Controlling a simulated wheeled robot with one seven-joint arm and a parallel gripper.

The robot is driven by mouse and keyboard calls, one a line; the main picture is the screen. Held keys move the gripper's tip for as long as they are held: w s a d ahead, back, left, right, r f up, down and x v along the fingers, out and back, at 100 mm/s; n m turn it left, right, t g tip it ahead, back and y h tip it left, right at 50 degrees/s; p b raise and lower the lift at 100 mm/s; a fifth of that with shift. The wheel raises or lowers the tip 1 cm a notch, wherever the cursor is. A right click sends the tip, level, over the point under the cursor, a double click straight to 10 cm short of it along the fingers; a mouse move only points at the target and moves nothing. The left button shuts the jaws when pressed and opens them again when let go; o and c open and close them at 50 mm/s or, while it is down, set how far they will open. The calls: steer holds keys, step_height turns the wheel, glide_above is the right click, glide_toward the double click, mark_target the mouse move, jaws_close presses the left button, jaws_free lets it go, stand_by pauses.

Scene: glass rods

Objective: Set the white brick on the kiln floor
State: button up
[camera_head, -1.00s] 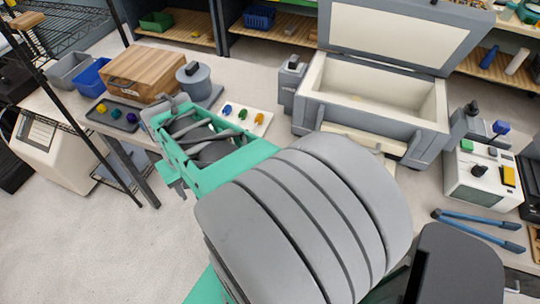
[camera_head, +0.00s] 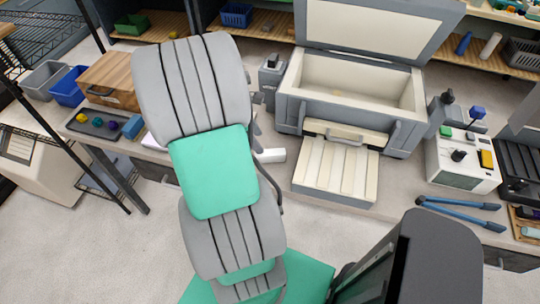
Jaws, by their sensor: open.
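The kiln (camera_head: 404,134) is a grey box with its lid open and pale inner walls. The kiln floor (camera_head: 365,100) shows inside, with a small yellow spot near its back. A short white piece (camera_head: 270,155) lies on the bench left of the slatted cream panel. It is partly hidden by my arm, and I cannot tell for sure whether it is the white brick. My gripper is not in view; my arm's large grey and green links cover the left middle of the picture.
A slatted cream panel (camera_head: 334,172) lies in front of the kiln. At left are a wooden box (camera_head: 108,82), a dark tray (camera_head: 88,132) with coloured lumps, and a blue block (camera_head: 133,127).

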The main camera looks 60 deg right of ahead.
mark_target(269, 152)
steer(key=x, duration=0.3)
steer(key=p+x, duration=0.1)
steer(key=x, duration=0.3)
steer(key=shift+s+d, duration=0.25)
steer(key=shift+s, duration=0.05)
steer(key=shift+f, duration=0.25)
steer(key=shift+f, duration=0.25)
steer(key=shift+c, duration=0.4)
jaws_close()
